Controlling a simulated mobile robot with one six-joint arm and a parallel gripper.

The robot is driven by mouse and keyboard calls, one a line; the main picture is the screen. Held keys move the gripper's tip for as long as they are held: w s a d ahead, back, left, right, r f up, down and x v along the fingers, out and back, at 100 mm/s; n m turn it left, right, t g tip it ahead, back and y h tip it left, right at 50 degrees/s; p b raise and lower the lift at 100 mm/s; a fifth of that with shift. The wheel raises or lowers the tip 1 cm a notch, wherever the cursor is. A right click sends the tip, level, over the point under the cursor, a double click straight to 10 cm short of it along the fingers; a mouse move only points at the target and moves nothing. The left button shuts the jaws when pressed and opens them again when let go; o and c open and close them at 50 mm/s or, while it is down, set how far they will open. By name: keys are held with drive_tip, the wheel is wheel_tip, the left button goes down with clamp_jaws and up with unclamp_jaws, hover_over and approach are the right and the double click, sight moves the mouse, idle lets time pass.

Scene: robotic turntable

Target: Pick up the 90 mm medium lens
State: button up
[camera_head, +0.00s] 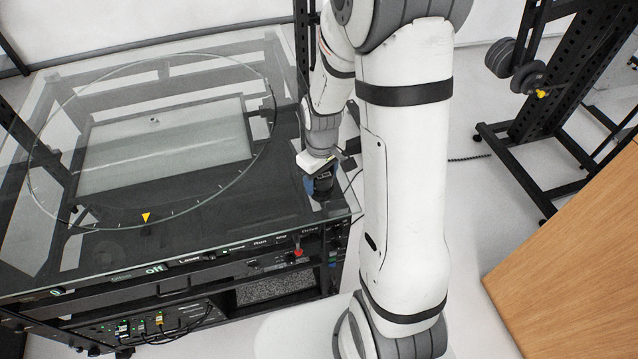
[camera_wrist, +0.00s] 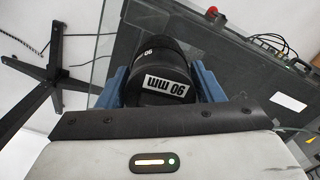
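In the head view my gripper (camera_head: 322,182) points down at the right front corner of the glass-topped turntable table (camera_head: 200,222). The lens is mostly hidden there by my gripper and wrist.
A red knob (camera_head: 298,252) sits on the table's front panel, and also shows in the wrist view (camera_wrist: 300,65). A wooden surface (camera_head: 570,270) is at the right. A black rack (camera_head: 545,110) stands behind it.

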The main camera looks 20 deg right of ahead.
drive_tip(key=c, duration=0.9)
drive_tip(key=shift+r, duration=0.1)
drive_tip(key=shift+c, duration=0.2)
